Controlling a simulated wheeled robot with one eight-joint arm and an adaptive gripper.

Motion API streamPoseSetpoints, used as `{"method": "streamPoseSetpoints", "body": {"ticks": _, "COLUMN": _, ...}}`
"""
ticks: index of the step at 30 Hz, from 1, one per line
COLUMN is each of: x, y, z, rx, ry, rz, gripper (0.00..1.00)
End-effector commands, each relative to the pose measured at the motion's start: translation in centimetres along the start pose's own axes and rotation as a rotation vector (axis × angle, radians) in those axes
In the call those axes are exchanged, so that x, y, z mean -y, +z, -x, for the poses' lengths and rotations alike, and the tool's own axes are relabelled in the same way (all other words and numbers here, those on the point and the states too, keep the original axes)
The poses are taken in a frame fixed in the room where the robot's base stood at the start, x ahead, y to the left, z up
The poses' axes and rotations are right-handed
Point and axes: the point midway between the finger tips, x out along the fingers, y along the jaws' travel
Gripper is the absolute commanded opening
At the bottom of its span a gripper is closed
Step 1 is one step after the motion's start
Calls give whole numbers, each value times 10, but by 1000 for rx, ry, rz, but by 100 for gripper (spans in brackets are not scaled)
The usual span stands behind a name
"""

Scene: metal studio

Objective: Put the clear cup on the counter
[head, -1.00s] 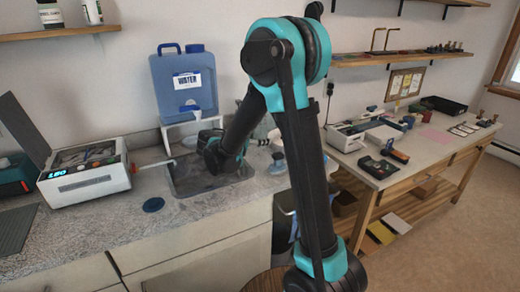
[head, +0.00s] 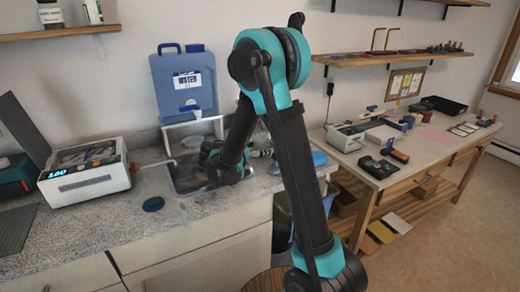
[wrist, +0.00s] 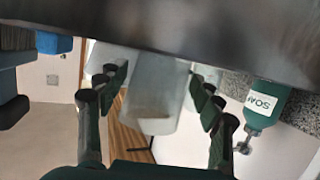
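In the wrist view a translucent clear cup (wrist: 156,100) stands between the two dark fingers of my gripper (wrist: 160,95). The fingers are spread, one on each side of the cup, with a narrow gap showing on its right side. Contact on its left side is hard to judge. In the head view my gripper (head: 264,152) is at the right side of the sink (head: 188,180), largely hidden by my arm. The cup cannot be made out in that view. The speckled counter (head: 85,235) surrounds the sink.
A green soap bottle (wrist: 264,105) is right of the fingers in the wrist view. A blue water container (head: 184,85) stands behind the sink. A white device (head: 85,180) is at left, and a dark blue disc (head: 153,204) lies on the counter. The counter's front left is clear.

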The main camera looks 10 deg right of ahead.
Motion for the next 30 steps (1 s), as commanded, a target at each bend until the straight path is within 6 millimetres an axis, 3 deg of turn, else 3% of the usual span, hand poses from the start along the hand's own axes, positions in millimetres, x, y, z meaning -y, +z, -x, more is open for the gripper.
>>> {"method": "streamPoseSetpoints", "body": {"ticks": 11, "x": 0, "y": -2, "z": 4, "rx": 0, "ry": -2, "rz": 1, "gripper": 68}}
{"method": "streamPoseSetpoints", "body": {"ticks": 24, "x": 1, "y": -2, "z": 86, "rx": 0, "ry": -4, "rz": 2, "gripper": 68}}
{"method": "streamPoseSetpoints", "body": {"ticks": 30, "x": 1, "y": -2, "z": 112, "rx": 0, "ry": -2, "rz": 0, "gripper": 68}}
